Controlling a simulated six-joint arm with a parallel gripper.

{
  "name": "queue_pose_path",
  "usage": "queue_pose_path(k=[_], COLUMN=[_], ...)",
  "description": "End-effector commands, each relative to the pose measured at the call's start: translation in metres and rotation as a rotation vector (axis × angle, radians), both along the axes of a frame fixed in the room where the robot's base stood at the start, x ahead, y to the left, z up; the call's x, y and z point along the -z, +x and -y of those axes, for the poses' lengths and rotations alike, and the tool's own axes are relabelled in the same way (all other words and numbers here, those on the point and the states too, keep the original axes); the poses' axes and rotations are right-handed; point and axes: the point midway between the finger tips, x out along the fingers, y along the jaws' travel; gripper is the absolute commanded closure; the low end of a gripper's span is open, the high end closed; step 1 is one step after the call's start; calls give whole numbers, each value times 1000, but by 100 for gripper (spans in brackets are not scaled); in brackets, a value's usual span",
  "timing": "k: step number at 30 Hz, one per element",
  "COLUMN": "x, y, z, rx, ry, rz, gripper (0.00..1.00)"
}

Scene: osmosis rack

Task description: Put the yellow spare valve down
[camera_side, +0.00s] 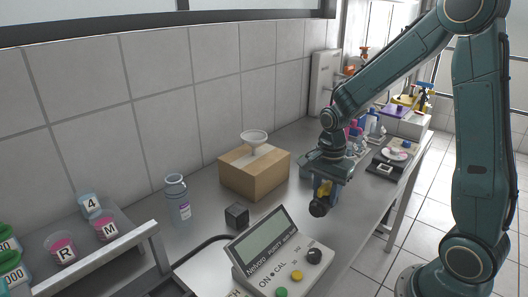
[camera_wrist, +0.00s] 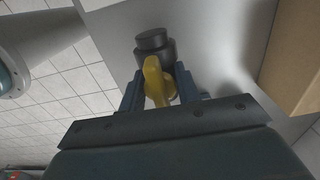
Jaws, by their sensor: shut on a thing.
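The yellow spare valve (camera_wrist: 154,80) is between my gripper's two blue fingers in the wrist view, with its dark round end (camera_wrist: 152,46) pointing away from the gripper. In the side view my gripper (camera_side: 325,190) points down and is shut on the valve (camera_side: 322,190), whose dark end (camera_side: 319,209) hangs lowest. The valve appears above the grey bench (camera_side: 284,222). I cannot tell the exact gap under it.
A cardboard box (camera_side: 256,173) with a white funnel (camera_side: 254,137) on it stands left of my gripper. A small dark cube (camera_side: 237,216), a bottle (camera_side: 178,200) and a meter (camera_side: 280,262) are nearer. Bare bench lies between the box and the front edge.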

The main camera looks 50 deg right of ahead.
Motion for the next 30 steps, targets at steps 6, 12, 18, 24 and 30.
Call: queue_pose_path(k=[6, 12, 18, 24, 30], x=[14, 16, 31, 49, 53], y=[1, 1, 0, 0, 1], z=[0, 0, 0, 0, 0], rx=[0, 0, 0, 0, 0], ry=[0, 0, 1, 0, 0], rz=[1, 1, -3, -1, 1], gripper=[94, 94, 94, 94, 94])
